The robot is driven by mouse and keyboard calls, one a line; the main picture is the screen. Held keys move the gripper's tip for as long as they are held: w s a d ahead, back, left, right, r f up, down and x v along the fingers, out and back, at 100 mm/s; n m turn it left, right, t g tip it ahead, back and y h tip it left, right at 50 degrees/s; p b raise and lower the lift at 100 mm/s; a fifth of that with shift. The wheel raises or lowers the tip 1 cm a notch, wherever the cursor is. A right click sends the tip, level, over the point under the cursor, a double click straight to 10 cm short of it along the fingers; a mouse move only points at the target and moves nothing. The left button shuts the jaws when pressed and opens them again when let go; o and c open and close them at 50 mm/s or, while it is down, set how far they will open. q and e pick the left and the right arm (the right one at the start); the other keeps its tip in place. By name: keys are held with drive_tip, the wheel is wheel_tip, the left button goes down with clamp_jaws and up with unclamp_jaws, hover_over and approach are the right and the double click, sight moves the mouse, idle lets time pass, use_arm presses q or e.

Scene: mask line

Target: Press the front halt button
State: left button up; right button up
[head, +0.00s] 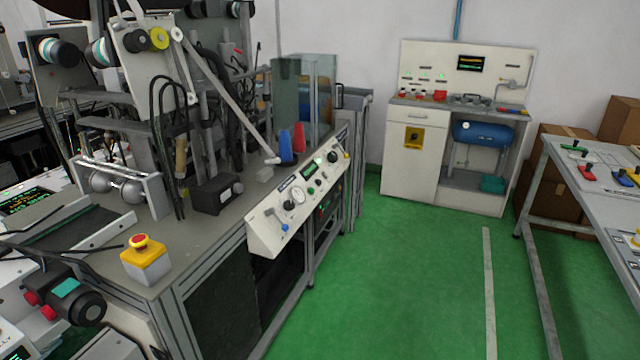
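A red mushroom button (139,241) sits on top of a yellow and light grey box (146,264). The box stands upright at the near corner of the machine's grey top. Nothing covers the button or touches it. Neither of my grippers is in view.
A black motor-like part with red and teal pieces (70,298) lies left of the button box. Rollers, cables and frames rise behind it. Green floor (400,270) is open to the right. A workbench (435,106) stands at the back and a table (590,190) at right.

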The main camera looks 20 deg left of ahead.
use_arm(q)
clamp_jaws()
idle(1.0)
